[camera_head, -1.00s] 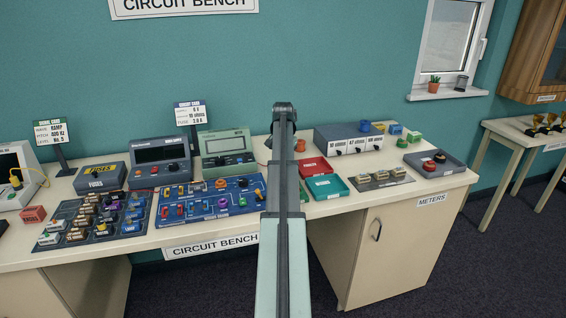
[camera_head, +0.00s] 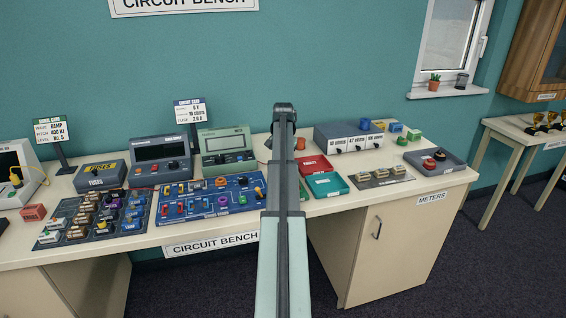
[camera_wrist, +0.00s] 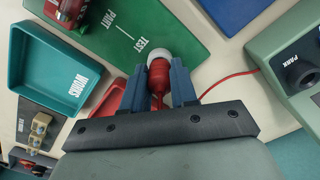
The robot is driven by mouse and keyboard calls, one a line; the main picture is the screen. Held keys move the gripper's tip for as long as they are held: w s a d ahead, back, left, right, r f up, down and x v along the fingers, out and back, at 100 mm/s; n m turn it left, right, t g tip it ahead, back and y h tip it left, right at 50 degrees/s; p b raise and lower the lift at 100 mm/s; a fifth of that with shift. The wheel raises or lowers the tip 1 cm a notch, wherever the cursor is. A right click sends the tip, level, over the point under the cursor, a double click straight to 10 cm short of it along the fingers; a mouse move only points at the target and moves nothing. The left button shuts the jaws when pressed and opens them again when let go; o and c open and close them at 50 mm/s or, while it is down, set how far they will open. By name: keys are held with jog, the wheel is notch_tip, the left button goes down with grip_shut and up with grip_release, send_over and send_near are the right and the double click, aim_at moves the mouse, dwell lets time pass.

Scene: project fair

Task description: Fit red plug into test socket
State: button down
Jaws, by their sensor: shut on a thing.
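In the wrist view, my gripper (camera_wrist: 158,88) is shut on the red plug (camera_wrist: 158,76), between its two blue-grey fingers. A red lead (camera_wrist: 226,80) runs from the plug's side toward the green meter (camera_wrist: 268,48), which has a dark round socket marked PARK (camera_wrist: 302,70). A white round piece (camera_wrist: 153,50) shows just beyond the plug, by the word TEST on the green board (camera_wrist: 185,35). I cannot tell whether plug and white piece touch, and the test socket's opening is hidden. In the head view my arm hides the gripper and plug; the green meter (camera_head: 226,142) stands left of it.
The teal WORKS tray (camera_wrist: 62,68) lies left of the gripper, with a red tray (camera_wrist: 107,98) close beside the left finger. A red part (camera_wrist: 66,10) stands at the board's far left. A blue circuit board (camera_head: 205,203) lies left of my arm in the head view.

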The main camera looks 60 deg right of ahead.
jog(key=shift+f, duration=0.25)
jog(key=c, duration=0.8)
grip_release()
jog(key=shift+o, duration=0.4)
jog(key=o, duration=0.4)
jog(key=shift+r, duration=0.1)
jog(key=shift+r, duration=3.9)
